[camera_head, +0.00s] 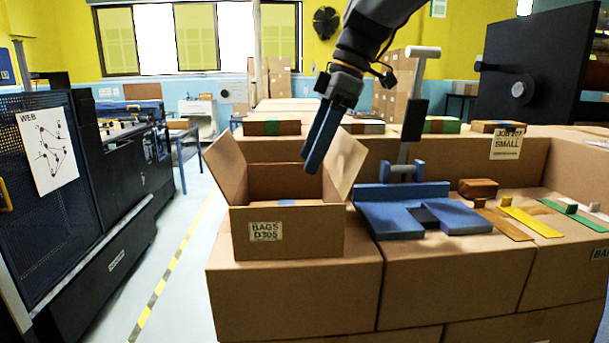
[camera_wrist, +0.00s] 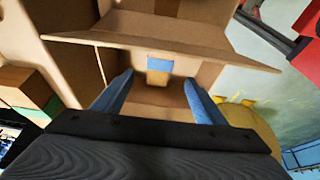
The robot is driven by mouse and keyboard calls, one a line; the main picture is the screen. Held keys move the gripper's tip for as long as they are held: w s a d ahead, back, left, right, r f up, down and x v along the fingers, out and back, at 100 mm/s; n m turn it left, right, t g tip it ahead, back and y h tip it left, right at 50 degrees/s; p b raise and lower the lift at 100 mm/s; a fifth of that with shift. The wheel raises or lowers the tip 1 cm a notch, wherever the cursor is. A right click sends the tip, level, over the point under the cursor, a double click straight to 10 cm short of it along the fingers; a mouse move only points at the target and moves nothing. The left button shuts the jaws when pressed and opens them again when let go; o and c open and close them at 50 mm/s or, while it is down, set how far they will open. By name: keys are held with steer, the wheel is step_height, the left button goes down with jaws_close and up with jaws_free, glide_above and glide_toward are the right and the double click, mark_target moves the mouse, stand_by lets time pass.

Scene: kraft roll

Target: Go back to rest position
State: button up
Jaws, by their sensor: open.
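My gripper (camera_head: 318,150) has blue fingers that point down over the open cardboard box (camera_head: 288,243) labelled "BAGS D305". In the wrist view my gripper (camera_wrist: 158,95) shows its two blue fingers spread apart with nothing between them. The box (camera_wrist: 165,42) lies beyond the fingers there, with its flaps open. A small blue patch (camera_wrist: 160,65) shows inside the box in the wrist view. In the head view most of the inside is hidden by the front wall.
A blue fixture (camera_head: 415,208) with an upright grey handle stands right of the box. A brown block (camera_head: 478,188), a yellow strip (camera_head: 530,222) and other strips lie further right. Stacked cartons (camera_head: 300,298) form the work surface. A black machine (camera_head: 90,200) stands left, across a clear aisle.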

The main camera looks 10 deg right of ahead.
steer(key=shift+d+r, duration=0.1)
steer(key=shift+r, duration=0.2)
